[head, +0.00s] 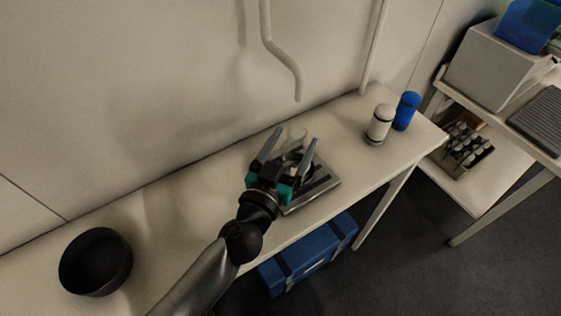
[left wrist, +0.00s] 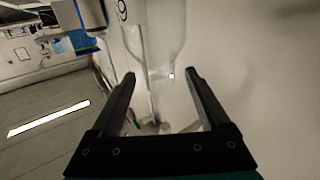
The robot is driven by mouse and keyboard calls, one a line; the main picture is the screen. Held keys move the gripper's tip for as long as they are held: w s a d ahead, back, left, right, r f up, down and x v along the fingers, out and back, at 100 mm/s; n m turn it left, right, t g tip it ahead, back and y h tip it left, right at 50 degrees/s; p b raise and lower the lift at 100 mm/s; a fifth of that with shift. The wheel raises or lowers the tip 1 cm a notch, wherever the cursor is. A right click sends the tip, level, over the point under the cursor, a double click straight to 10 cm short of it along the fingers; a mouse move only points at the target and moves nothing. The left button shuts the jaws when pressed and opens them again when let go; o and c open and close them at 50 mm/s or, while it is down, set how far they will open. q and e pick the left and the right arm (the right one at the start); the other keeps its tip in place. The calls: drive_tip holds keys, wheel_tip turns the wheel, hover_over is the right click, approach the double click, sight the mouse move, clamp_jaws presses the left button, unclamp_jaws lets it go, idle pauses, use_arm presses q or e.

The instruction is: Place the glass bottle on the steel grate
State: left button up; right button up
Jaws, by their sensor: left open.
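My left gripper (head: 293,140) reaches over the table from the lower left, its two fingers spread; it also shows in the left wrist view (left wrist: 159,73). A clear glass bottle (left wrist: 165,45) shows faintly just beyond and between the fingertips in the left wrist view. In the head view a pale, see-through shape around the fingers seems to be this bottle, but its outline is unclear. I cannot tell whether the fingers touch it. The steel grate (head: 323,187) appears as a grey metal slab on the table beneath the gripper, partly hidden by it. My right gripper is not seen.
A black bowl (head: 95,262) stands at the table's left. A white bottle (head: 380,124) and a blue bottle (head: 405,111) stand at the right end. A blue case (head: 308,255) is under the table (head: 190,200). Pipes (head: 283,55) run down the wall behind.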

use_arm(q)
drive_tip(key=v, duration=0.6)
drive_tip(key=shift+s+b, duration=0.35)
drive_tip(key=shift+a, duration=0.1)
